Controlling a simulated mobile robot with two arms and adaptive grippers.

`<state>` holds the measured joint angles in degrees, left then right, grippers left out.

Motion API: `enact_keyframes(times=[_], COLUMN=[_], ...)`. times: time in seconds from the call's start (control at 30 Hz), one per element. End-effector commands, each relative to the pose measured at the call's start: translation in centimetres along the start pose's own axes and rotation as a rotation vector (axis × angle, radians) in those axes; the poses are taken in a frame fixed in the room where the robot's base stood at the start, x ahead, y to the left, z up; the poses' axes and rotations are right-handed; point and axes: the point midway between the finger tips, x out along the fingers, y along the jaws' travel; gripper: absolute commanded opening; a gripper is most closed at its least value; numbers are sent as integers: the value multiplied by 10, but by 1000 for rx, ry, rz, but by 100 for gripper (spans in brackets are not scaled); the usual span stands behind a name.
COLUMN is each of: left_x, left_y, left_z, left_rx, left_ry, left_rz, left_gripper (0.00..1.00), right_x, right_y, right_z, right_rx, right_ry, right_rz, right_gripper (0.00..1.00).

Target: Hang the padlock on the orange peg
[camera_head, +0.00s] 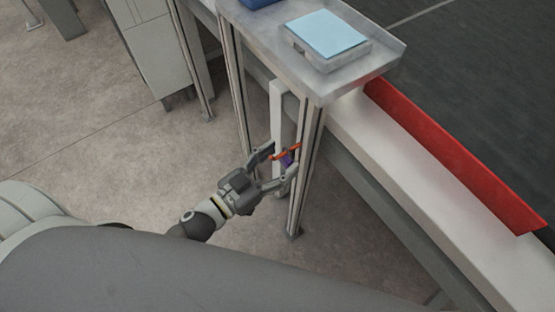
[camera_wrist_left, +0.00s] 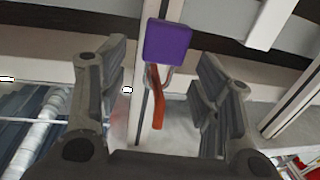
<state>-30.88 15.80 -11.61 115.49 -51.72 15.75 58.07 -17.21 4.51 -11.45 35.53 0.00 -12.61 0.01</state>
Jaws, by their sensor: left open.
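The purple padlock (camera_wrist_left: 167,42) is at the upper middle of the left wrist view, with its grey shackle towards the orange peg (camera_wrist_left: 158,102). The shackle appears to loop around the peg, though the peg's far end is hidden. My left gripper (camera_head: 277,165) is open there. Its two fingers (camera_wrist_left: 162,62) stand apart on either side of the padlock and peg, with visible gaps. My right gripper is not in view.
A metal table (camera_head: 268,45) with a scale (camera_head: 328,36) carrying a light blue pad stands above the posts. A red guard strip (camera_head: 455,155) runs along a white ledge at right. The floor (camera_head: 90,125) left of my left gripper is clear.

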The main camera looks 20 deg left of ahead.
Motion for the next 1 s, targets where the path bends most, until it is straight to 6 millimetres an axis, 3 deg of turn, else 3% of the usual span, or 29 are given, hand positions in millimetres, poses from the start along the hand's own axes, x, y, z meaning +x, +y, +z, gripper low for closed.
enact_keyframes(times=[0.27,0.8,1.0], left_x=[-9,-99,-117], left_y=[0,0,0], left_z=[1,1,0], left_rx=[-1,-2,-1], left_ry=[-2,-4,-1], left_rz=[-1,-1,0], left_gripper=[59,59,59], right_x=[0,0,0], right_y=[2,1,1], right_z=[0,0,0], right_rx=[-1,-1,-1], right_ry=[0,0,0], right_rz=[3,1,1], right_gripper=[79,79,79])
